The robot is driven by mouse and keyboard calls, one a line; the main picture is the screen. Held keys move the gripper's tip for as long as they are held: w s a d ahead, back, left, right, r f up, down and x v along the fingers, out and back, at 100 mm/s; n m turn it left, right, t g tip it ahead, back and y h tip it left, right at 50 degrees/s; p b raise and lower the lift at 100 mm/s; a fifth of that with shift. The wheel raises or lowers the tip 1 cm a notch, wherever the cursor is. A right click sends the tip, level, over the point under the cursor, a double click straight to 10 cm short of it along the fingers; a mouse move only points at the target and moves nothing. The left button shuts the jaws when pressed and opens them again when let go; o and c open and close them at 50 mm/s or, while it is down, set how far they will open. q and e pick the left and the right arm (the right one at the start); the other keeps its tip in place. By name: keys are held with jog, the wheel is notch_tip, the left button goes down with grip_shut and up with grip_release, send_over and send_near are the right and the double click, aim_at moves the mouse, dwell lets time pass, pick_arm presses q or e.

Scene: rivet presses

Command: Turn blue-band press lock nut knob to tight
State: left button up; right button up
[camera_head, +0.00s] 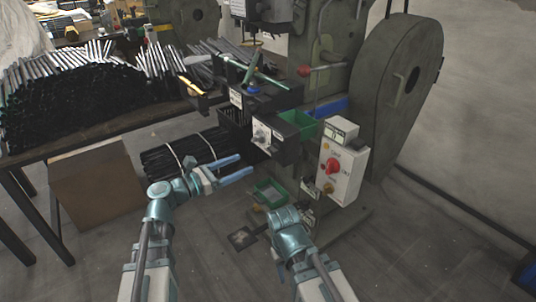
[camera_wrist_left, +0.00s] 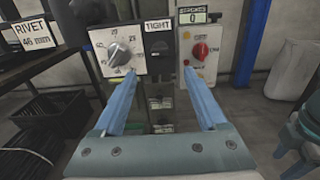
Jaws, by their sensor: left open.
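The blue-band press (camera_head: 320,75) stands at the centre right, with a blue strip (camera_head: 332,108) behind its front parts. In the left wrist view a TIGHT label (camera_wrist_left: 157,26) sits above a dark block (camera_wrist_left: 158,46); the lock nut knob cannot be made out clearly there. Left of it is a white dial plate with a grey knob (camera_wrist_left: 120,54), also in the head view (camera_head: 262,132). My left gripper (camera_head: 245,165) is open and empty, in front of and below these, touching nothing visible. My right gripper (camera_head: 284,216) is low in front of the press; its fingers are hidden.
A control box with a red knob (camera_head: 333,166) and a counter reading 0 is on the right. A table (camera_head: 95,145) with piled rods is on the left. A RIVET 46 mm sign (camera_wrist_left: 33,36) hangs at left.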

aim_at(270, 151)
pick_arm(q)
jog(key=x, duration=1.1)
grip_shut()
